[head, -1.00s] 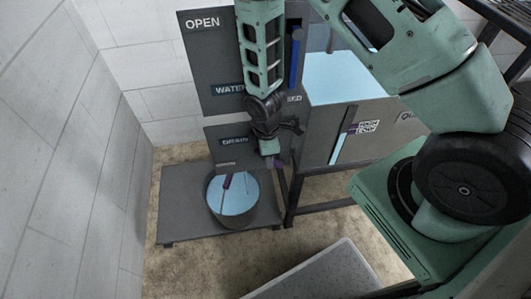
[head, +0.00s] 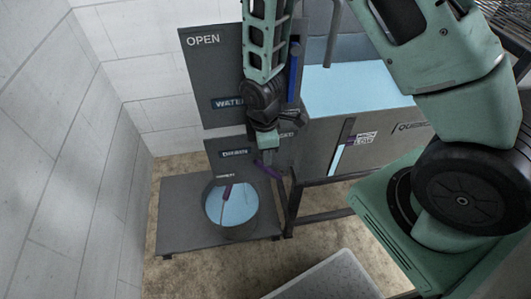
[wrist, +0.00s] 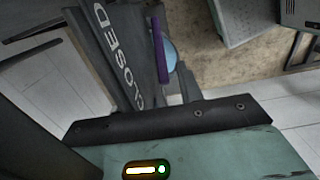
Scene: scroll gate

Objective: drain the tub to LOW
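The tub (head: 385,145) is a grey tank with light blue water at its top, right of centre in the head view. A gauge strip (head: 336,160) on its front carries a LOW label and a purple mark.
A bucket (head: 248,226) with blue liquid stands on a grey platform (head: 178,215) below the drain panel. The WATER panel (head: 215,75) is above, with a blue handle (head: 294,72). A white wall is close on the left. A pale slab (head: 335,278) is in front.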

